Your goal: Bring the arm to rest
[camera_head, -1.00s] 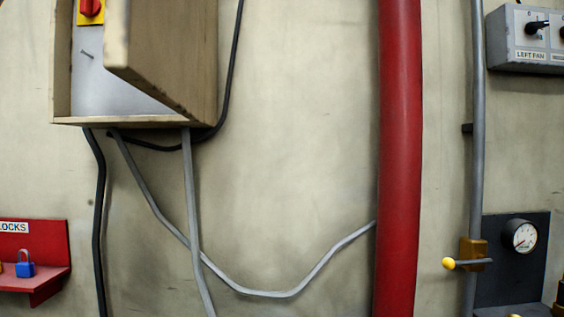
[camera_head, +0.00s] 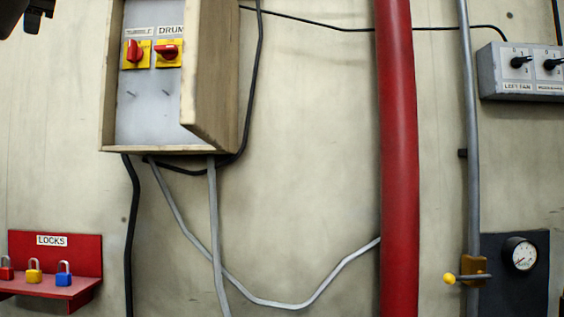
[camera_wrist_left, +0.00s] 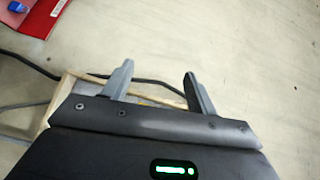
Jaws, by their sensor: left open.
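My left gripper (camera_wrist_left: 158,82) is open in the left wrist view, with nothing between its two grey fingers. The open wooden switch box (camera_wrist_left: 70,100) shows partly behind it there. In the head view, a dark part of my left arm or gripper cuts into the top left corner, left of the box (camera_head: 212,75) and apart from it in the picture. Its fingers cannot be made out there. Inside the box are two red rotary switches on yellow plates, the left one (camera_head: 134,54) and the DRUM one (camera_head: 169,53). My right gripper is in neither view.
A red LOCKS shelf (camera_head: 85,255) holds red, yellow and blue padlocks at lower left. A thick red pipe (camera_head: 399,170) runs down right of centre. A grey fan switch box (camera_head: 520,72) and a gauge (camera_head: 520,254) are at right. Cables hang below the wooden box.

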